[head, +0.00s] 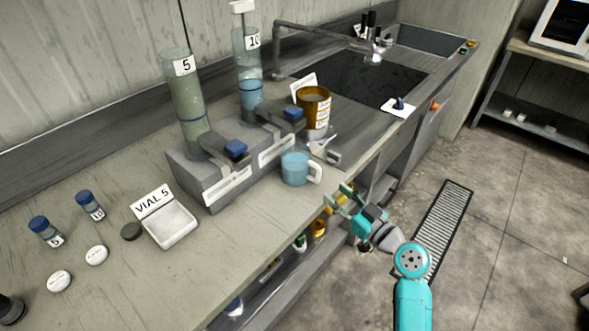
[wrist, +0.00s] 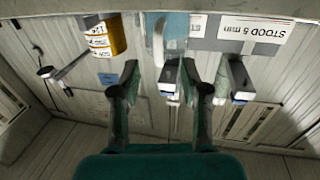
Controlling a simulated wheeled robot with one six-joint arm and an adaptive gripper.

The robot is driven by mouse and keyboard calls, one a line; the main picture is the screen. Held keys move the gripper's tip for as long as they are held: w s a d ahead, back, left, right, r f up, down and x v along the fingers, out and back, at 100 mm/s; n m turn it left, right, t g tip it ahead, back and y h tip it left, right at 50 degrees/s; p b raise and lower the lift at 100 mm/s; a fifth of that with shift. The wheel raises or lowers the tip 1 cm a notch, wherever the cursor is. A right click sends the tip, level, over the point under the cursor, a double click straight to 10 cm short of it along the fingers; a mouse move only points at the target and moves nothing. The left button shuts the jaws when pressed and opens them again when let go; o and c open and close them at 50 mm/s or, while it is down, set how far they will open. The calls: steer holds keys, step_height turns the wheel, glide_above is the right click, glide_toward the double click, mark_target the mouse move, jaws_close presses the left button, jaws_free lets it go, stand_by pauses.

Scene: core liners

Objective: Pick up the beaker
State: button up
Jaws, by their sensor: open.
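The beaker (head: 295,168) is a light-blue cup with a white handle on its right side. It stands upright on the bench near the front edge, in front of the grey stand. In the wrist view the beaker (wrist: 176,38) appears upside down at the top centre, beyond my fingers, with its handle at its left. My gripper (head: 341,198) is open and empty, off the bench's front edge, to the right of the beaker and apart from it. In the wrist view the two fingers of my gripper (wrist: 160,76) are spread with a gap between them.
The grey stand (head: 205,182) holds tall cylinders marked 5 and 10. An amber labelled container (head: 314,108) stands behind the beaker, with a small clip-like tool (head: 323,148) between. A VIAL 5 tray (head: 170,225) lies left. A sink (head: 350,82) is at the back.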

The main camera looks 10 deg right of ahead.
mark_target(320, 181)
steer(key=x, duration=0.8)
steer(key=shift+w+d+f, duration=0.1)
steer(key=shift+w+f, duration=0.1)
steer(key=shift+f, duration=0.05)
jaws_close()
